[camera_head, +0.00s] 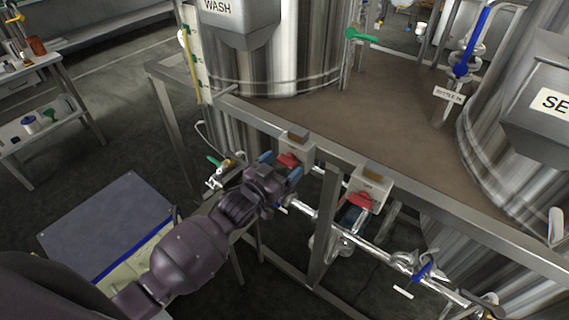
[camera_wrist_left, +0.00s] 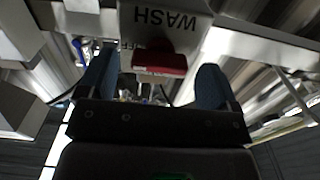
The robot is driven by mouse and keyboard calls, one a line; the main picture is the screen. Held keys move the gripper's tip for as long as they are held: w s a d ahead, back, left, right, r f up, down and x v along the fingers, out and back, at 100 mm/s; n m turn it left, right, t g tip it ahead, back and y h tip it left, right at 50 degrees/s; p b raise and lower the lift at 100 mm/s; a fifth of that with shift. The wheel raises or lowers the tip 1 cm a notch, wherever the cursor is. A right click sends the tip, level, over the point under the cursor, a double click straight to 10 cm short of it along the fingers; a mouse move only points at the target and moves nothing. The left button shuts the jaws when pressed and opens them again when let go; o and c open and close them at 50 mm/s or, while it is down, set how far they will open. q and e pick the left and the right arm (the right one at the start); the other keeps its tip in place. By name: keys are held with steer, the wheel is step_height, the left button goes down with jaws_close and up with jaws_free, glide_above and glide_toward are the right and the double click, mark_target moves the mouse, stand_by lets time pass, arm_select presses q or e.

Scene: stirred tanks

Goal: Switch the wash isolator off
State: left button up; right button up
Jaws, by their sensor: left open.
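The wash isolator (camera_head: 298,147) is a light grey box on the frame rail, with a red handle (camera_head: 288,160) on its front. In the left wrist view the isolator (camera_wrist_left: 190,22) appears upside down with the word WASH, and its red handle (camera_wrist_left: 160,65) lies crosswise. My left gripper (camera_head: 280,166) is open in front of the isolator. Its blue fingers stand on either side of the red handle; in the left wrist view the gripper (camera_wrist_left: 155,82) shows gaps between both fingers and the handle. Part of an "OFF" mark shows beside the handle. My right gripper is not in view.
A second isolator (camera_head: 373,185) with a red handle sits to the right on the same rail (camera_head: 420,205). Pipework with blue-handled valves (camera_head: 424,271) runs below. A green-handled valve (camera_head: 215,163) is left of my gripper.

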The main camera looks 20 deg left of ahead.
arm_select(q)
steer(key=v, duration=0.9)
steer(key=shift+s, duration=0.2)
steer(key=s+a+f+n+g+y, duration=0.1)
steer(key=s+a+f+g+y, duration=0.1)
steer(key=s+f, duration=0.4)
steer(key=s+a+f+n+g+y, duration=0.2)
steer(key=s+a+f+g+y, duration=0.1)
steer(key=s+f, duration=0.4)
steer(key=s+a+y, duration=0.1)
steer(key=s+a, duration=0.1)
steer(key=s, duration=0.1)
steer(key=shift+s+a, duration=0.15)
steer(key=shift+s, duration=0.05)
stand_by(0.4)
